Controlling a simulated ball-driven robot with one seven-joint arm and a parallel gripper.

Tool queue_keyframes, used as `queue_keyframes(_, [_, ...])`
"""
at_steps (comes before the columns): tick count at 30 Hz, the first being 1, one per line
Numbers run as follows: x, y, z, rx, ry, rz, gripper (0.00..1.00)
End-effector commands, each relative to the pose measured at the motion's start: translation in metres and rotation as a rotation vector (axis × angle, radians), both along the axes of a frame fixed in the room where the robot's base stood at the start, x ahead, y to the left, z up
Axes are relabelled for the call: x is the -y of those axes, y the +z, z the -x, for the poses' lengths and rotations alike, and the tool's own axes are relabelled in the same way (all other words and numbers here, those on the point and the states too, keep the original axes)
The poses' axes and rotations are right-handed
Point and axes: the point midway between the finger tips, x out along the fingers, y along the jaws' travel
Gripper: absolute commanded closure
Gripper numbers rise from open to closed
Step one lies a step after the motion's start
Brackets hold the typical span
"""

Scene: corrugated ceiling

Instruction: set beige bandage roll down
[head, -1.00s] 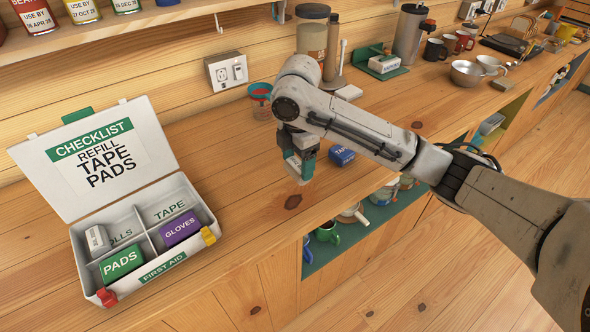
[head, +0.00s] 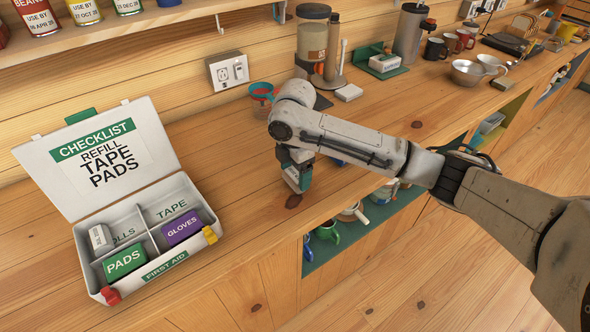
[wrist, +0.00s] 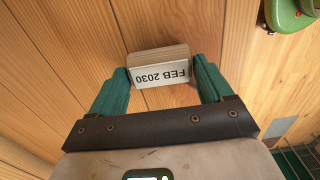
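The beige bandage roll (wrist: 160,68) shows in the wrist view as a small beige block with a white "FEB 2030" label. My gripper (wrist: 163,78) has its two green fingers on either side of it, closed against its ends. In the head view my gripper (head: 297,172) hangs low over the counter, right of the first aid box; only part of the roll may show there, and I cannot tell whether it touches the wood. The open first aid box (head: 136,284) has compartments holding a white pack (head: 100,238), green pads (head: 124,262) and purple gloves (head: 182,228); the tape compartment is empty.
Bare counter (head: 245,205) lies between the box and my gripper. A red-filled cup (head: 262,97) stands behind my arm. A blue item is mostly hidden behind the arm.

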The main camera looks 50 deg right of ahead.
Motion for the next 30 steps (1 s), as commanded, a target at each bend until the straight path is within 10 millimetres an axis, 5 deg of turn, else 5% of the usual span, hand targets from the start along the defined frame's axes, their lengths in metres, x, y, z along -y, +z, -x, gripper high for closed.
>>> queue_keyframes(6, [0.0,0.001,0.0,0.0,0.0,0.0,0.01])
queue_keyframes(17, [0.0,0.01,-0.001,0.002,0.001,0.001,0.01])
queue_keyframes(30, [0.0,0.094,-0.001,0.003,0.002,0.002,0.01])
